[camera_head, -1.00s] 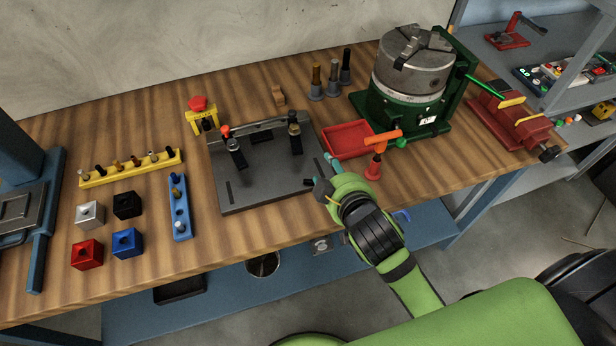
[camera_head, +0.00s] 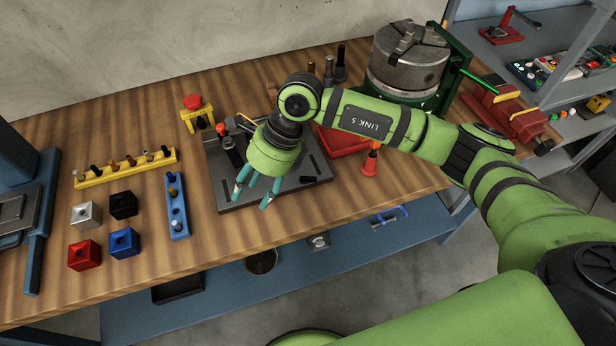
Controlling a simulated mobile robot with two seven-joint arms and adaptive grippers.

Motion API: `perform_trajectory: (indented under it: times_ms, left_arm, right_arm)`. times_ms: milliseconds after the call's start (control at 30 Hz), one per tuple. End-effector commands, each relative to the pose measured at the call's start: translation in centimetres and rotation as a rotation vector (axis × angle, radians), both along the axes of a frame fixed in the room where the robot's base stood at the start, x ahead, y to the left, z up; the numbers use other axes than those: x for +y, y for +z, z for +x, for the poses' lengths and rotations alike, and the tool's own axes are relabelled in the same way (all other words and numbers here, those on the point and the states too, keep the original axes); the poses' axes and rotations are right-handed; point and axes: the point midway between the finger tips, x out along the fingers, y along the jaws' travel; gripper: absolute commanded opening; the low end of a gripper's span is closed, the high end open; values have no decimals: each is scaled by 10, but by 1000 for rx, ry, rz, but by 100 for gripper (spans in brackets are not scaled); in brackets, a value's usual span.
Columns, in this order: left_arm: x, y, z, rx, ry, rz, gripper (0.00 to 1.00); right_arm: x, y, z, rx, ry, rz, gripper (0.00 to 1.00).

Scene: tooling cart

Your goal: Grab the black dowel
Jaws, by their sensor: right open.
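Small dark dowels stand in two racks at the left. The yellow rack (camera_head: 125,168) holds several pegs, among them a black dowel (camera_head: 95,169). The blue rack (camera_head: 180,222) holds a few more, with a dark one (camera_head: 171,177) at its far end. Which of these is the task's black dowel I cannot tell. My right gripper (camera_head: 251,197) is open and empty, fingers pointing down over the front part of the grey fixture plate (camera_head: 295,202). It is to the right of the blue rack and apart from it. My left gripper is not in view.
Silver, black (camera_head: 123,205), red (camera_head: 84,255) and blue (camera_head: 124,243) blocks stand left of the blue rack. A yellow stand with a red top (camera_head: 192,102) is behind. My right arm partly hides the red tray (camera_head: 345,142) and green-based chuck (camera_head: 408,60).

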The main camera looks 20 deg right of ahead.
Motion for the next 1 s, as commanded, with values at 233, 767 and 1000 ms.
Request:
perform_trajectory:
  times_ms: [233, 767, 1000]
  left_arm:
    - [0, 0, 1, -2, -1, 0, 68]
    - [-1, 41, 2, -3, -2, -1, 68]
    - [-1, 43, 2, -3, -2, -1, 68]
  right_arm:
    - [-112, -2, 43, -83, -15, -469, 50]
    - [-121, -57, 46, -79, -19, -510, 50]
    - [-121, -71, 47, -85, -17, -507, 50]
